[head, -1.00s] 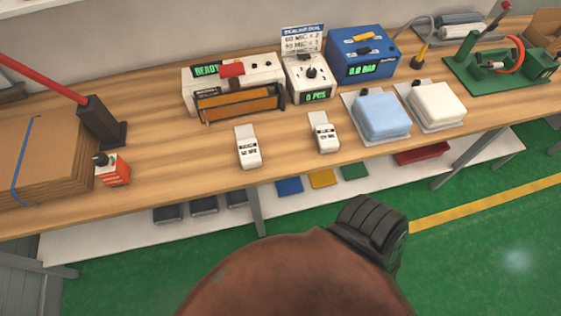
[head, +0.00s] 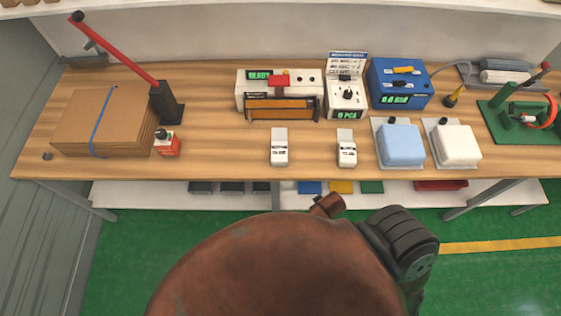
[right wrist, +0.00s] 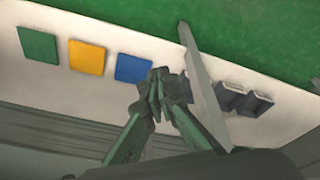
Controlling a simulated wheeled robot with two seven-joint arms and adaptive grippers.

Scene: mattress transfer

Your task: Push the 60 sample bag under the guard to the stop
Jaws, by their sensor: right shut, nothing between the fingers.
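Two small white bags with dark print lie apart on the wooden bench: one on the left (head: 279,147) and one on the right (head: 346,150). Their print is too small to tell which is the 60 sample bag. Behind them stands a white sealing machine (head: 309,90) with a green READY display and a red handle. An orange-brown guard bar (head: 279,108) runs along its front. I cannot make out a stop. My right gripper (right wrist: 158,88) is shut and empty in the right wrist view, with the lower shelf behind it. My left gripper is not in view.
A counter box (head: 346,98), a blue device (head: 399,84), and blue (head: 400,146) and white (head: 455,146) padded blocks stand to the right. Flat cardboard (head: 105,124) and a red-handled tool (head: 167,103) are at left.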

